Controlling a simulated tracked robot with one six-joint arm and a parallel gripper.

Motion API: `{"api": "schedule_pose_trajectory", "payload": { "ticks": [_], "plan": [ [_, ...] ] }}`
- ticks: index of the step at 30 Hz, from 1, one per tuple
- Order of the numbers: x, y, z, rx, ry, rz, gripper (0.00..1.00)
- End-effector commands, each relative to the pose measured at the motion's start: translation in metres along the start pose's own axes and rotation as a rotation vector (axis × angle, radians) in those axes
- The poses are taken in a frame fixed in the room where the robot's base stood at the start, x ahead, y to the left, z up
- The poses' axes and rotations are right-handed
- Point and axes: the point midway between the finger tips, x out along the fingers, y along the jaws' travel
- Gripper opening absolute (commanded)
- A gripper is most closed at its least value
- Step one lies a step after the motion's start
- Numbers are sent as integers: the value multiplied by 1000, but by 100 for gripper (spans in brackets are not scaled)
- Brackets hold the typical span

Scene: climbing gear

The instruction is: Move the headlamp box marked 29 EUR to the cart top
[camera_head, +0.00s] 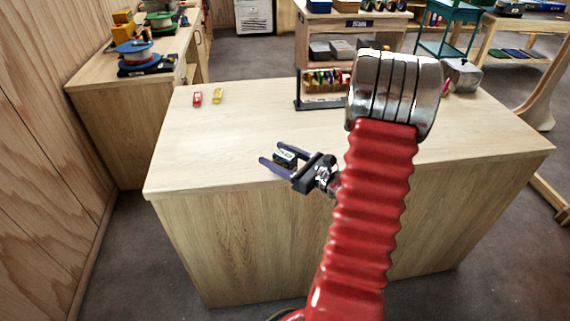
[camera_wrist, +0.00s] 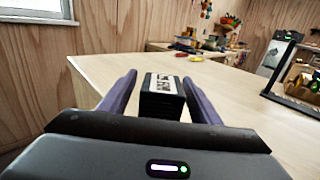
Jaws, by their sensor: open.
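A small dark box with a pale label, the likely headlamp box (camera_head: 285,158), stands near the front edge of the wooden counter (camera_head: 215,140). Its label is too small to read in the head view and is unclear in the wrist view. My gripper (camera_head: 271,152) is open, with one purple finger on each side of the box. In the wrist view the box (camera_wrist: 161,100) stands between the fingers, with a visible gap on the right side. A teal frame at the back (camera_head: 440,35) may be the cart; its top is only partly in view.
A red item (camera_head: 197,98) and a yellow item (camera_head: 217,96) lie at the counter's far left. A dark display rack (camera_head: 322,90) stands at the back middle, partly behind my arm. The counter's left middle is clear. A side bench (camera_head: 105,75) holds spools.

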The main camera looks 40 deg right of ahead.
Motion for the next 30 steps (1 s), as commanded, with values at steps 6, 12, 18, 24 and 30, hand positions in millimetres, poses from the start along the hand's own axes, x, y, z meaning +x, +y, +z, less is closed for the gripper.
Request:
{"api": "schedule_pose_trajectory", "payload": {
  "ticks": [6,12,18,24,30],
  "plan": [
    [12,0,0,0,0,0,58],
    [12,0,0,0,0,-1,58],
    [12,0,0,0,0,-1,58],
    [12,0,0,0,0,-1,51],
    [12,0,0,0,0,-1,37]
  ]
}}
